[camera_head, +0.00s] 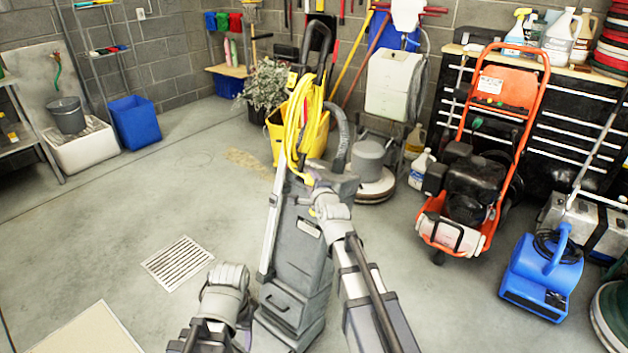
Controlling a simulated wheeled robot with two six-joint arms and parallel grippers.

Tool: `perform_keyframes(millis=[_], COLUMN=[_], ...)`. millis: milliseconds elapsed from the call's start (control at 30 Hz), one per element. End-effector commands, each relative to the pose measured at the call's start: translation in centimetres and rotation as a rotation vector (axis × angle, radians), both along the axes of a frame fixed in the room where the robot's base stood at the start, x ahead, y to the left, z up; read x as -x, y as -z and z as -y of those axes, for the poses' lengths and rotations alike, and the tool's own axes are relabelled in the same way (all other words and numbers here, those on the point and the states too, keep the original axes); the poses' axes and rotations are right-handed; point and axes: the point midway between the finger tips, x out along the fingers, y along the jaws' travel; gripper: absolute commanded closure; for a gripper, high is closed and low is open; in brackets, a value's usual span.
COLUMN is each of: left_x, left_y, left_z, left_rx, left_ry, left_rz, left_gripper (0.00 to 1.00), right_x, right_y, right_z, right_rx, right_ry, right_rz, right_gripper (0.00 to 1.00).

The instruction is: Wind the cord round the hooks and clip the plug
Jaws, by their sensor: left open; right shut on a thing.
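The upright grey floor machine (300,240) stands in the middle, with a black loop handle at its top. The yellow cord (297,120) hangs in long loops on the upper part of its handle, around the hooks, which are mostly hidden by the loops. My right gripper (312,181) is at the lower end of the loops, shut on the cord; its fingertips are small and partly hidden. My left gripper (228,278) is low and left of the machine's body, apart from the cord, and open; its fingers are hard to make out. I cannot make out the plug or its clip.
A yellow bucket (272,138) and a floor polisher (372,178) stand close behind. An orange pressure washer (468,205) and a blue blower (545,275) stand to the right. The floor to the left is clear around a drain grate (178,263).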

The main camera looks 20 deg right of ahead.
Motion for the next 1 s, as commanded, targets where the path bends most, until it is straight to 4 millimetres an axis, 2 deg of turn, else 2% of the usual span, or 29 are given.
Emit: perform_keyframes(millis=[267,467,1000], left_x=[0.0,0.0,0.0], left_y=[-0.8,-3.6,-17.3], left_z=[0.0,0.0,0.0], left_rx=[0.000,0.000,0.000], left_ry=[0.000,0.000,-0.001], left_rz=[0.000,0.000,0.000], left_gripper=[0.45,0.45,0.45], right_x=[0.0,0.0,0.0], right_y=[-0.8,-3.6,-17.3], right_z=[0.0,0.0,0.0], right_rx=[0.000,0.000,0.000], right_ry=[0.000,0.000,0.000], right_rz=[0.000,0.000,0.000], right_gripper=[1.00,1.00,1.00])
